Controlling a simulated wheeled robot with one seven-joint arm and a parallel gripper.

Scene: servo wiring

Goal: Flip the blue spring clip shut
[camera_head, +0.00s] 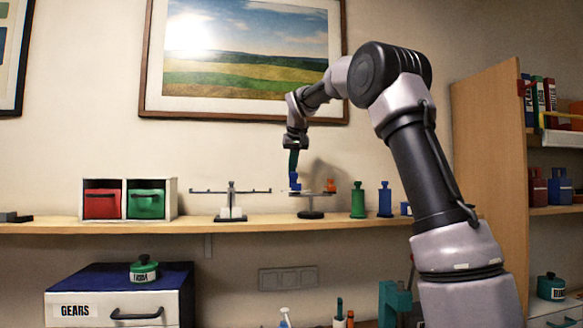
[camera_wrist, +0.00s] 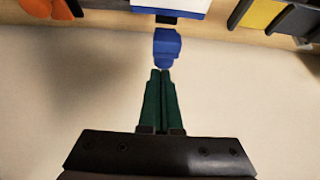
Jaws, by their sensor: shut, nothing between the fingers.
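The blue spring clip (camera_head: 295,181) is at the left end of a small round-based stand (camera_head: 311,214) on the wall shelf. In the wrist view the clip (camera_wrist: 167,48) is a small blue block straight ahead of the fingertips, below a white, blue-edged plate (camera_wrist: 172,5). My gripper (camera_head: 293,172) points down at the clip from above. Its green fingers (camera_wrist: 161,72) are together with nothing between them. The tips are at the clip's near edge; I cannot tell whether they touch it. The clip's lever angle is too small to make out.
An orange piece (camera_head: 330,186) is at the stand's right end. A balance-like stand (camera_head: 231,200) is to the left, and green (camera_head: 357,200) and blue (camera_head: 385,199) bottle-shaped pieces are to the right on the shelf (camera_head: 130,227). The wall behind is close.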

